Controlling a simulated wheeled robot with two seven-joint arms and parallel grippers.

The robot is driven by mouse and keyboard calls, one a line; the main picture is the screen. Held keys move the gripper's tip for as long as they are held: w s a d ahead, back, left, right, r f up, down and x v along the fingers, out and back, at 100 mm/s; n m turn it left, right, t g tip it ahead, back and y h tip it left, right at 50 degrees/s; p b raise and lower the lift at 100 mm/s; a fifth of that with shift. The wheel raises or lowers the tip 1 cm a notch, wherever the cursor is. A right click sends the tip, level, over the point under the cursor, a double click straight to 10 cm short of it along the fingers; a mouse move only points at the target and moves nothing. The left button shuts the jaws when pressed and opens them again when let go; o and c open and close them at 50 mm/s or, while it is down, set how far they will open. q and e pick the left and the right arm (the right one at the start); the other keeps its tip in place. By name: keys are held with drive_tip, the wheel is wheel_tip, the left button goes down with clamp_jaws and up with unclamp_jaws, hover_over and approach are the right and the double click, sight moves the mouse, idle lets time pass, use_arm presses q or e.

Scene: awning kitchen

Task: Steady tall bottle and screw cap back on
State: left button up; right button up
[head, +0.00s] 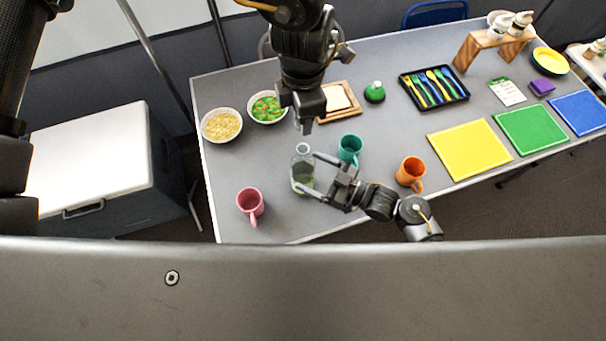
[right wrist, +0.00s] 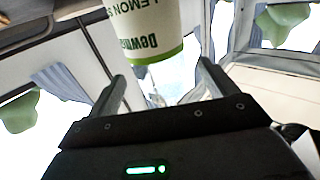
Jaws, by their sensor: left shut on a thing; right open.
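The tall bottle (head: 303,172) is clear, with pale yellow-green contents, and stands upright near the table's front left. Its neck looks bare. In the right wrist view the bottle (right wrist: 150,30) shows a white label with green lettering. My right gripper (head: 306,172) is open, with a finger on either side of the bottle; I cannot tell whether they touch it. It also shows in the right wrist view (right wrist: 164,85). My left gripper (head: 303,124) is above and behind the bottle, pointing down. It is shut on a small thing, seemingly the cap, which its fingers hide.
A teal mug (head: 350,149) stands close right of the bottle, an orange mug (head: 411,170) farther right, a pink mug (head: 249,202) to the left. Bowls (head: 222,125) and a bread board (head: 353,115) lie behind. The table's front edge is near.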

sight(301, 167)
drive_tip(key=shift+x, duration=2)
drive_tip(key=c, duration=1.5)
use_arm(q)
drive_tip(key=shift+f, duration=2.5)
drive_tip(key=shift+f, duration=0.15)
drive_tip(key=shift+f, duration=0.75)
drive_tip(key=shift+f, duration=0.55)
